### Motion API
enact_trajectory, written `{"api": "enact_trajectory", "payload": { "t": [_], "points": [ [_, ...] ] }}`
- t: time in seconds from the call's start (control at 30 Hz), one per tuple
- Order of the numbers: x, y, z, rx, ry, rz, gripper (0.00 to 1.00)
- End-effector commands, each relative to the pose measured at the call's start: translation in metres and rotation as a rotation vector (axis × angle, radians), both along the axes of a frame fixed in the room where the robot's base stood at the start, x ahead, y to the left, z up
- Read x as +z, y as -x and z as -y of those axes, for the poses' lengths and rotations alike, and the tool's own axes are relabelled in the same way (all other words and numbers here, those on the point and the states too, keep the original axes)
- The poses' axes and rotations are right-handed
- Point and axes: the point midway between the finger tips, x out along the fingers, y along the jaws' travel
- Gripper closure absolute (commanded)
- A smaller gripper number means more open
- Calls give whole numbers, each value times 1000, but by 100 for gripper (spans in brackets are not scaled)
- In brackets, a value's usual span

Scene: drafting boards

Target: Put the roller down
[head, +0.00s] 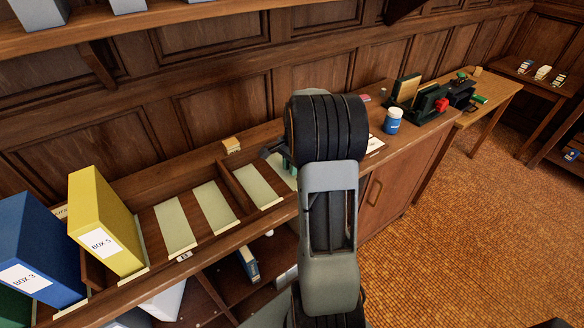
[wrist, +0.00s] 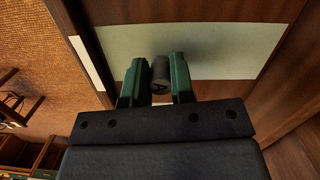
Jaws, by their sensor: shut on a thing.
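The roller (wrist: 160,72), a dark grey cylinder with a letter A on its end, is between the two green fingers of my gripper (wrist: 158,82) in the wrist view. The fingers are shut on it. Beyond it in that view lies a pale green panel (wrist: 220,50) set in brown wood; I cannot tell whether the roller touches it. In the head view my arm hides most of my gripper (head: 284,160), which is over the right end of the wooden rack, near the pale panels.
The rack (head: 215,240) has several pale slots, with a yellow box file (head: 105,220) and a blue one (head: 35,245) at left. A small yellowish block (head: 231,144) is on the back ledge. A blue jar (head: 393,121) stands on the cabinet at right.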

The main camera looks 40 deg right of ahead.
Motion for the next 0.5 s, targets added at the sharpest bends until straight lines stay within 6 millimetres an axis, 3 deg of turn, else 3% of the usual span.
{"api": "enact_trajectory", "payload": {
  "t": [0.5],
  "points": [
    [-11,0,0,0,0,0,100]
  ]
}}
